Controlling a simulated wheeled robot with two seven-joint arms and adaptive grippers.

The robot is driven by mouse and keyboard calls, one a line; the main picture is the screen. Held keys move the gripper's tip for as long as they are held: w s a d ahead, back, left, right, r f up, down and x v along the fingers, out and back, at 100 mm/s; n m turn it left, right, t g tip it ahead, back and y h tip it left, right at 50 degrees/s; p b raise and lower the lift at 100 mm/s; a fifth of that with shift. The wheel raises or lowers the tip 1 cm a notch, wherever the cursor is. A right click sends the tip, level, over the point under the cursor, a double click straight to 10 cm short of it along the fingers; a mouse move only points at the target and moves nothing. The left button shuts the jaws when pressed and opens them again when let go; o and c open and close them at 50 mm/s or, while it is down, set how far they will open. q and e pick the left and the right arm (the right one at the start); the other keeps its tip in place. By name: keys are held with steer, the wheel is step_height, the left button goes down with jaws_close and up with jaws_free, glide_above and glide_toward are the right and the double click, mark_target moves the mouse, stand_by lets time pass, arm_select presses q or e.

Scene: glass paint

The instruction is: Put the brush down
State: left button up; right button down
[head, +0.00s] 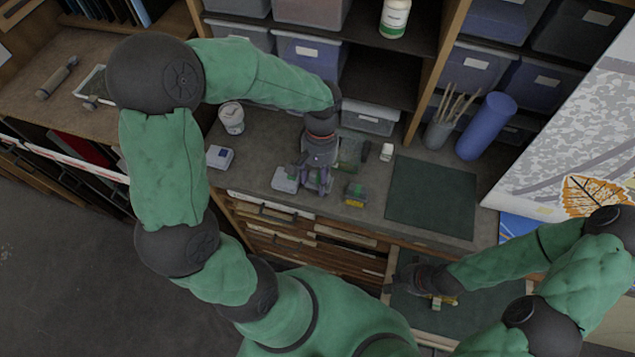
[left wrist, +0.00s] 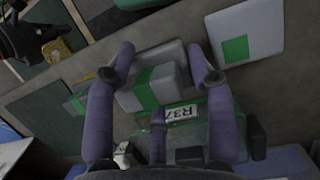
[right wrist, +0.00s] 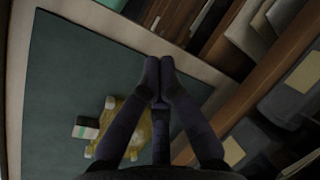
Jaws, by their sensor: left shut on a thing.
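My left gripper (head: 317,188) is low over the middle of the worktop. In the left wrist view its fingers (left wrist: 163,85) are shut on a grey block with a green band (left wrist: 155,86). I cannot tell whether this block is part of the brush. A green piece labelled "R37" (left wrist: 182,113) lies beyond the block, partly hidden by the fingers. My right gripper (head: 408,279) is over the open drawer's green mat (head: 480,313); its fingertips (right wrist: 160,72) meet with nothing visible between them. A yellow thing (right wrist: 128,120) with a white-and-green piece (right wrist: 86,128) lies beside them.
Grey blocks (head: 220,157) (head: 285,180), a green-and-yellow block (head: 355,194) and a small white bottle (head: 387,152) surround the left gripper. A bare green mat (head: 432,196) lies to the right. Behind stand a tub (head: 232,118), a brush pot (head: 437,134) and a blue cylinder (head: 487,126).

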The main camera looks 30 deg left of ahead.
mark_target(318, 184)
arm_select(q)
steer(key=shift+f, duration=1.55)
arm_select(e)
steer(key=shift+f, duration=0.25)
arm_select(q)
steer(key=shift+f+b, duration=0.15)
steer(key=shift+b, duration=0.2)
arm_select(e)
steer(key=shift+f, duration=0.15)
arm_select(q)
steer(key=o, duration=1)
steer(key=p+v, duration=0.2)
steer(key=v, duration=1)
steer(key=shift+a, duration=0.1)
arm_select(e)
step_height(318, 184, up, 2)
